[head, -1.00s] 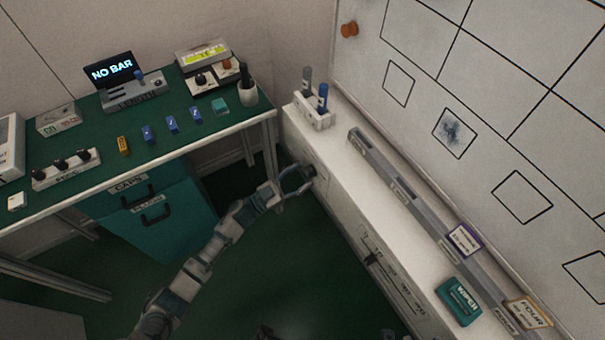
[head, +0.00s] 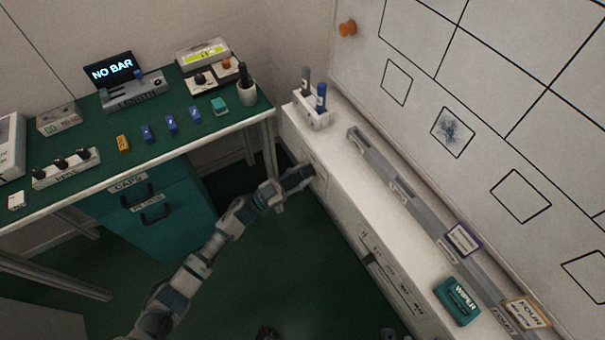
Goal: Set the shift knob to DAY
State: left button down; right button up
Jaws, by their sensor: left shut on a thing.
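The shift knob is a small dark knob on the front face of the white ledge unit (head: 345,215), near its far left end. My left gripper (head: 300,178) reaches it from the left in the head view and is shut on it. The fingers cover most of the knob, so its pointer and setting cannot be read. The markings around it are too small to read. My right gripper does not show.
A green-topped bench (head: 85,175) with several blocks and small devices stands at the left, over teal drawers (head: 165,225). On the ledge are a marker holder (head: 313,118), a grey rail and a teal wiper box (head: 457,300). Green floor lies open below.

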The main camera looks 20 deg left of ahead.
pick_arm(q)
jog(key=m+g, duration=0.1)
jog(key=m, duration=0.3)
jog(key=shift+a+f+g+h, duration=0.1)
jog(key=shift+g+h, duration=0.3)
jog(key=m+g, duration=0.2)
jog(key=m, duration=0.2)
jog(key=shift+m+h, duration=0.4)
jog(key=m+g, duration=0.1)
jog(key=m, duration=0.1)
jog(key=shift+m, duration=0.4)
jog(key=shift+m+g+y+p, duration=0.3)
jog(key=shift+m+g, duration=0.4)
jog(key=shift+m, duration=0.5)
jog(key=shift+f, duration=0.1)
jog(key=c, duration=0.8)
grip_release()
jog(key=shift+a, duration=0.1)
